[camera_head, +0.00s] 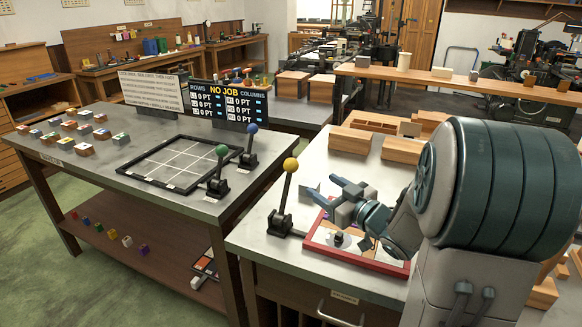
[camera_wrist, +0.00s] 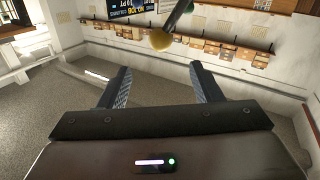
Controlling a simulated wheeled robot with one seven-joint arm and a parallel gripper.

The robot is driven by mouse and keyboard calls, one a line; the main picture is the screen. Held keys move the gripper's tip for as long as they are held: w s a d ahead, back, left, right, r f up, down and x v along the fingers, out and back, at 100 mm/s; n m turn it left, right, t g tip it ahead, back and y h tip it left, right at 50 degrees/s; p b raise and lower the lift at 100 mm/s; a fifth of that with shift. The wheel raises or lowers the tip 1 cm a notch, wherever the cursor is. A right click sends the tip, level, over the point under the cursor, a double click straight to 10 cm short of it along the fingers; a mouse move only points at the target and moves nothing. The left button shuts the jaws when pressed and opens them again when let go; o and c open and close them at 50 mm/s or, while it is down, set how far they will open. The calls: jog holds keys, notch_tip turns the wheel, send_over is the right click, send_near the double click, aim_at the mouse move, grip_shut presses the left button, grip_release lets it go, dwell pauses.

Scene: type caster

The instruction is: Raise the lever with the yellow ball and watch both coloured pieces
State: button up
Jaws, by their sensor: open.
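The yellow ball (camera_head: 290,165) tops a dark lever (camera_head: 284,196) on a black base, on the right-hand metal table. The lever stands nearly upright, leaning a little right. My gripper (camera_head: 321,187) is open and empty, to the right of the lever and apart from it. In the wrist view the yellow ball (camera_wrist: 160,40) lies beyond the gap between my open fingers (camera_wrist: 161,70), with its dark rod running up and right. I cannot tell which two coloured pieces are meant.
A red-framed tray (camera_head: 378,264) lies under my arm, partly hidden. Levers with green (camera_head: 221,150) and blue (camera_head: 252,128) balls stand on the left table beside a black grid frame (camera_head: 150,181). A board (camera_head: 230,100) reads "NO JOB". Wooden blocks (camera_head: 403,149) stand behind my arm.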

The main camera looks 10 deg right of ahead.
aim_at(295, 169)
jog(key=p+x, duration=0.1)
jog(key=x, duration=1.2)
jog(key=shift+w+a+p, duration=0.2)
jog(key=shift+p, duration=0.15)
grip_shut()
jog(key=shift+a, duration=0.1)
